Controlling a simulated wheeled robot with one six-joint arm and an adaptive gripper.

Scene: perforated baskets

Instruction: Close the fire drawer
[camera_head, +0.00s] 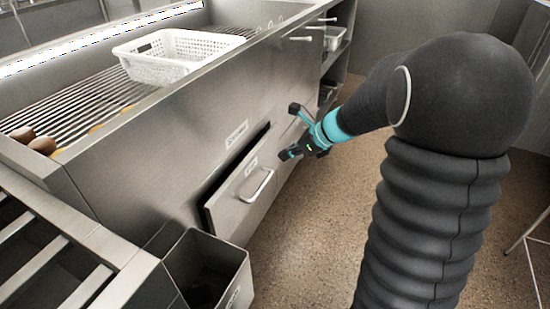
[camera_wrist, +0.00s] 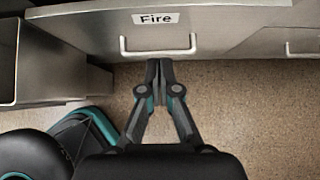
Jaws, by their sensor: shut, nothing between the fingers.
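The fire drawer (camera_head: 242,190) is a steel drawer front low in the counter, standing partly out with a dark gap along its top and left side. It has a bar handle (camera_head: 262,186) and a small label. In the wrist view the drawer front (camera_wrist: 200,22) carries the label "Fire" (camera_wrist: 153,18) above its handle (camera_wrist: 158,51). My gripper (camera_head: 284,155) is shut and empty. In the wrist view my fingertips (camera_wrist: 159,64) point at the drawer, just below the middle of the handle. I cannot tell whether they touch it.
An open steel bin (camera_head: 212,265) stands left of the drawer, close to its front. More drawers with handles (camera_head: 301,39) lie along the counter to the right. A white perforated basket (camera_head: 175,55) sits on the grill rack above. The floor (camera_head: 300,235) in front is clear.

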